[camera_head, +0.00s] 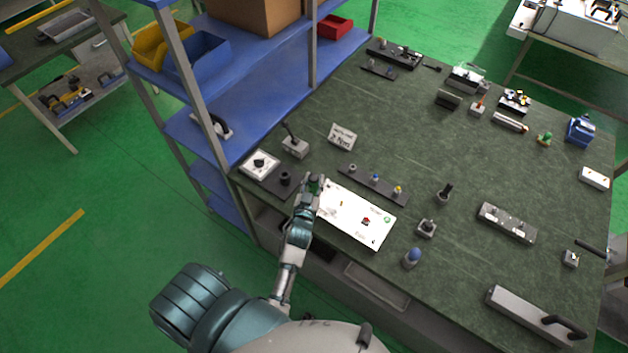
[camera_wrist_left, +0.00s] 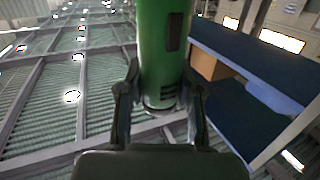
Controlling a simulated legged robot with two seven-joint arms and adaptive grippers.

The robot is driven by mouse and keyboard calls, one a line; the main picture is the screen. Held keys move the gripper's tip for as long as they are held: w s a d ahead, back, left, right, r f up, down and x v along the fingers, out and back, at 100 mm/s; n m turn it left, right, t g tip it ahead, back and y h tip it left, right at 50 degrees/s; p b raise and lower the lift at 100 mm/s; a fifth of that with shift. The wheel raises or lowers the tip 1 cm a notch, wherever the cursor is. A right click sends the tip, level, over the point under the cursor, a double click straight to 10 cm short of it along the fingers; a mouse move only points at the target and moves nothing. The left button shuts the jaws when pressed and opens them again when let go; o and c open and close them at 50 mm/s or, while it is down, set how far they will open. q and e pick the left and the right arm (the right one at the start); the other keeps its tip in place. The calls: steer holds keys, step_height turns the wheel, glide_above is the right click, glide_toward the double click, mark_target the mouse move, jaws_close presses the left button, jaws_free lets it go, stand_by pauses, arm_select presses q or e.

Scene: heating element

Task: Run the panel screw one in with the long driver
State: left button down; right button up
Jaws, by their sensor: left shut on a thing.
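My left gripper (camera_head: 312,190) is over the left end of the white panel (camera_head: 350,222), at the table's front edge. In the left wrist view the gripper (camera_wrist_left: 158,105) is shut around a green cylindrical body with a dark patch, which looks like the driver (camera_wrist_left: 163,45). In the head view only a small green part of the driver (camera_head: 316,184) shows between the fingers. Its tip and panel screw one cannot be made out; the gripper covers that corner of the panel. The panel lies flat, with a small red mark and a green mark. My right gripper is not in view.
A dark strip with several small knobs (camera_head: 378,188) lies just behind the panel. A small sign (camera_head: 343,137), a switch box (camera_head: 295,147) and a white plate with a black knob (camera_head: 260,164) stand to the left. The blue shelf (camera_head: 200,130) rises close on the left.

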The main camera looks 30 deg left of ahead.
mark_target(314, 176)
arm_select(q)
steer(key=shift+f, duration=0.4)
stand_by(1.1)
steer(key=shift+r+p, duration=0.3)
steer(key=shift+r, duration=2.3)
